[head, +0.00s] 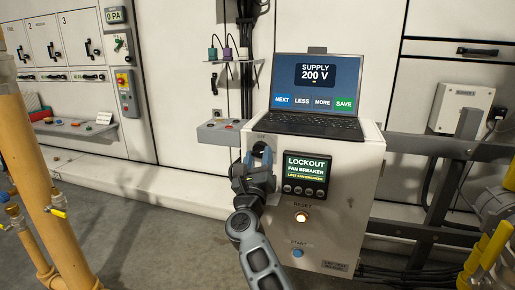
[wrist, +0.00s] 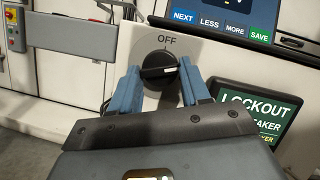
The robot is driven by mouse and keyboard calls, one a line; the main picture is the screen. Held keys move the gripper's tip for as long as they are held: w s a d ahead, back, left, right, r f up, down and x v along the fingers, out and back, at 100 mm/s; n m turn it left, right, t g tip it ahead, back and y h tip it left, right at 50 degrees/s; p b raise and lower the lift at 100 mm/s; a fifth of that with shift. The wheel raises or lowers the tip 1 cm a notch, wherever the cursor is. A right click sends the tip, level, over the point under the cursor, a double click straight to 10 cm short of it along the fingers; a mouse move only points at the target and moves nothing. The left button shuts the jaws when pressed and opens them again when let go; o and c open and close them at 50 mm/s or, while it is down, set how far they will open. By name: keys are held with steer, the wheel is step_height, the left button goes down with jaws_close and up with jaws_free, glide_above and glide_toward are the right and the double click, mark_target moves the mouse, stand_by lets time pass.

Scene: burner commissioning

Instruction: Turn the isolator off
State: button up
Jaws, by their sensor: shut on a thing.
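The isolator is a round black rotary knob (wrist: 158,66) on the white cabinet front, under the printed word OFF. Its bar handle lies nearly level, its right end slightly higher, so it is not lined up with OFF above. My gripper (wrist: 160,72) is shut on the knob, with one blue finger at each end of the bar. In the head view my gripper (head: 257,165) reaches up to the cabinet and covers part of the knob (head: 262,147).
The control cabinet (head: 345,225) has a display (head: 306,175) reading LOCKOUT FAN BREAKER, a lit reset button (head: 302,216) and a blue start button (head: 297,253). A laptop (head: 316,95) showing SUPPLY 200 V sits on top. Yellow pipes (head: 38,190) stand at left.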

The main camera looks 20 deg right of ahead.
steer(key=n+y+p, duration=0.1)
steer(key=n+p, duration=0.2)
steer(key=r+n+y+p, duration=0.1)
steer(key=n+p, duration=0.2)
steer(key=shift+s+d+y+p, duration=0.1)
steer(key=shift+d+y+p, duration=0.05)
steer(key=shift+y+p, duration=0.25)
steer(key=n+y+p, duration=0.1)
steer(key=n+p, duration=0.1)
steer(key=p, duration=0.2)
steer(key=n+y+p, duration=0.1)
steer(key=n+p, duration=0.2)
steer(key=p, duration=0.1)
steer(key=shift+r+n+g, duration=0.2)
steer(key=shift+n+g, duration=0.1)
steer(key=shift+g, duration=0.1)
steer(key=n+g+p, duration=0.1)
steer(key=n+p, duration=0.2)
steer(key=p, duration=0.2)
steer(key=shift+d+y, duration=0.1)
steer(key=shift+y, duration=0.3)
steer(key=shift+f+n+p, duration=0.2)
steer(key=shift+n+p, duration=0.5)
steer(key=shift+p, duration=0.35)
steer(key=shift+f, duration=0.1)
steer(key=o, duration=1.1)
steer(key=shift+c, duration=0.2)
steer(key=shift+s, duration=0.1)
